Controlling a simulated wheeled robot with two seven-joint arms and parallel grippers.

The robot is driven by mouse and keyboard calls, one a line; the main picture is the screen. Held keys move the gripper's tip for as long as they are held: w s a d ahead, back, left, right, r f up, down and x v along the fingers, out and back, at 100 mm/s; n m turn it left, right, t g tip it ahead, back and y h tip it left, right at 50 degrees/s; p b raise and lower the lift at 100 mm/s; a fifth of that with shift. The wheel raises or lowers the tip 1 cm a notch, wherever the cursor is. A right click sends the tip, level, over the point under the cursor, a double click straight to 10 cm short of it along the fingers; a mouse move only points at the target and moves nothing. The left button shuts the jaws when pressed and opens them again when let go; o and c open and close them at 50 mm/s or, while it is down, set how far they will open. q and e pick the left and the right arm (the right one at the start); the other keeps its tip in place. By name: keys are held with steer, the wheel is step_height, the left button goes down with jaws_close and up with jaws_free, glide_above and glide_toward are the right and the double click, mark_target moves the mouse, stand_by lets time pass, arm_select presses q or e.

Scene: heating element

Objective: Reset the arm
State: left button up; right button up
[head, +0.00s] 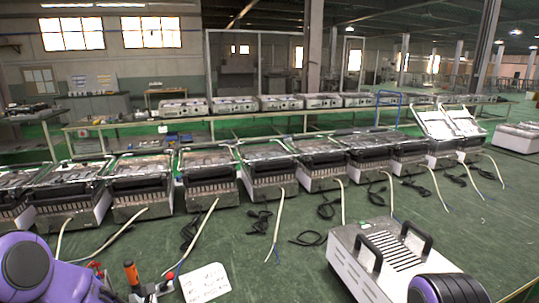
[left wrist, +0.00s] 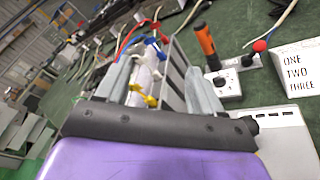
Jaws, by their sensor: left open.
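My left arm (head: 35,268) comes in at the bottom left of the head view, and its gripper is hard to make out there. In the left wrist view, my left gripper (left wrist: 158,85) is open. A white part with yellow and blue clips (left wrist: 148,75) and red and blue wires shows between and beyond its two grey fingers. I cannot tell whether the fingers touch it. My right arm (head: 448,289) shows at the bottom right of the head view. The right gripper is out of view.
An orange-handled tool (head: 131,274), a red-knobbed switch (head: 168,278) and a lettered white card (head: 205,283) are near my left arm. A white device with black handles (head: 345,262) stands at the right. A row of heating units (head: 210,178) with loose cables lines the green table.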

arm_select(q)
steer(key=s+d+f+m+g+h, duration=0.1)
steer(key=s+d+f+m+h, duration=0.2)
steer(key=s+f+m, duration=0.55)
steer(key=s+d+f+m+g+h, duration=0.2)
steer(key=s+d+f+m+h, duration=0.15)
steer(key=s+f+m, duration=0.55)
steer(key=s+d+f+m+g+h, duration=0.1)
steer(key=s+f+m+g, duration=0.1)
steer(key=s+m, duration=0.5)
steer(key=s+d+f+m+g+h, duration=0.1)
steer(key=s+m+g, duration=0.1)
steer(key=s+m, duration=0.55)
step_height(320, 180, down, 13)
steer(key=s+n+b, duration=0.1)
steer(key=b, duration=1.1)
steer(key=shift+a+n+b, duration=0.15)
steer(key=shift+n+b, duration=0.15)
steer(key=shift+b, duration=0.05)
steer(key=shift+s+r, duration=0.1)
